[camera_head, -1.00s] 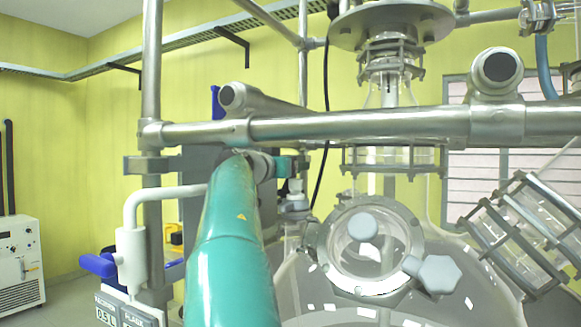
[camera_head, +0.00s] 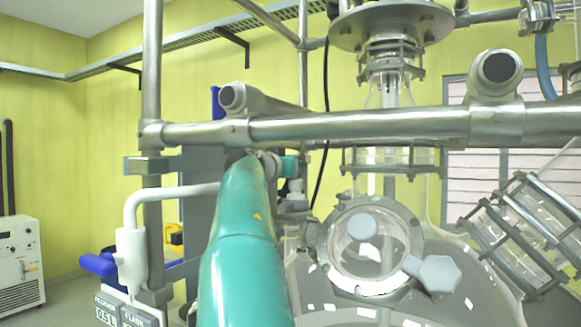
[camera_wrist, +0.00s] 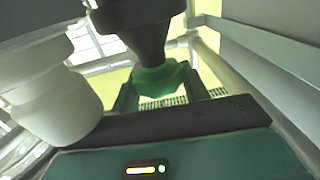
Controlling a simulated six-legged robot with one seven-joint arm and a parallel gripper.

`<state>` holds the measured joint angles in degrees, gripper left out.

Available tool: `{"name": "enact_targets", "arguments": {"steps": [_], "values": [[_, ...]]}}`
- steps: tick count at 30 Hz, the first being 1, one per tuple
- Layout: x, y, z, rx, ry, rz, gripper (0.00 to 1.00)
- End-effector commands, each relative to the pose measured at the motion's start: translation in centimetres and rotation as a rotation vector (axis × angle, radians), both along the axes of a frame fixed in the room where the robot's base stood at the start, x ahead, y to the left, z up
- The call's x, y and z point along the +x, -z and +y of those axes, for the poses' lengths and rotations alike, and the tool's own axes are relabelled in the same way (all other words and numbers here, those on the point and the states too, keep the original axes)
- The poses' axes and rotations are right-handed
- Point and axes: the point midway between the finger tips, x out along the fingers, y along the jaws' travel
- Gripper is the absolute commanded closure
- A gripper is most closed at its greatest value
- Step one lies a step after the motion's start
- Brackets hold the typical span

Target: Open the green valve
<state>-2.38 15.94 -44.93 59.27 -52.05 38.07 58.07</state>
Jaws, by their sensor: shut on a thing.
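The green valve (camera_wrist: 160,78) shows in the wrist view as a green handle below a dark stem (camera_wrist: 145,28). My gripper (camera_wrist: 163,88) reaches up to it, with teal fingers on both sides of the handle, and is shut on it. The exact finger contact is partly hidden by the dark bar of my gripper. In the head view the valve and the fingertips are hidden behind my teal arm and the steel frame.
A steel crossbar (camera_head: 360,127) and a post (camera_head: 152,70) stand close to my arm. A glass reactor with a round port (camera_head: 370,245) is to the right. A white pipe fitting (camera_head: 131,250) is at left. White pipework (camera_wrist: 60,105) is close beside my gripper.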

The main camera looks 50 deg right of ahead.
Motion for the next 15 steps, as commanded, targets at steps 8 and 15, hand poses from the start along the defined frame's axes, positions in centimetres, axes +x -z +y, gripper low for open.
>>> {"name": "enact_targets", "arguments": {"steps": [8, 15], "values": [[-0.14, 0.09, -0.09, 0.002, -0.162, -0.002, 0.78], [-0.04, 0.11, -0.06, 0.0, -0.17, 0.0, 0.78]]}}
